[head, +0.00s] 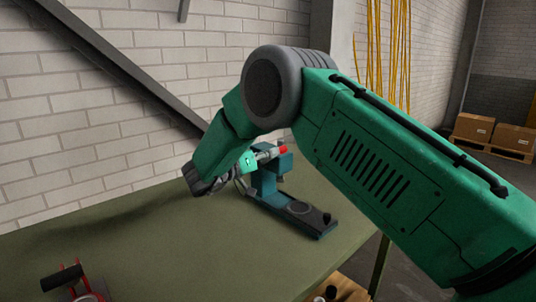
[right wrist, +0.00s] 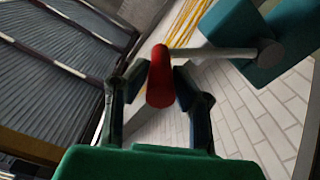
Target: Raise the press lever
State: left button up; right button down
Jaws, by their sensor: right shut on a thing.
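The teal press (head: 265,182) stands on the green table, its dark base (head: 300,215) stretching toward the front right. Its lever is a grey metal rod (right wrist: 215,53) with a red grip (right wrist: 160,75) on the end. My right gripper (head: 268,154) reaches in from the left of the press and is shut on the red grip. In the right wrist view my gripper's fingers (right wrist: 160,85) lie on both sides of the grip. My left gripper is out of view.
A red device with a black handle (head: 62,278) sits at the table's front left. The green table (head: 150,245) is clear between it and the press. A brick wall (head: 70,130) rises behind. Cardboard boxes (head: 473,127) sit on a pallet far right.

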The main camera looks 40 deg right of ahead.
jog(key=c, duration=1.4)
grip_release()
jog(key=shift+w, duration=0.1)
jog(key=shift+w+d+f, duration=0.1)
jog(key=shift+d, duration=0.05)
jog(key=a, duration=1.2)
jog(key=shift+s, duration=0.4)
jog(key=shift+f, duration=0.1)
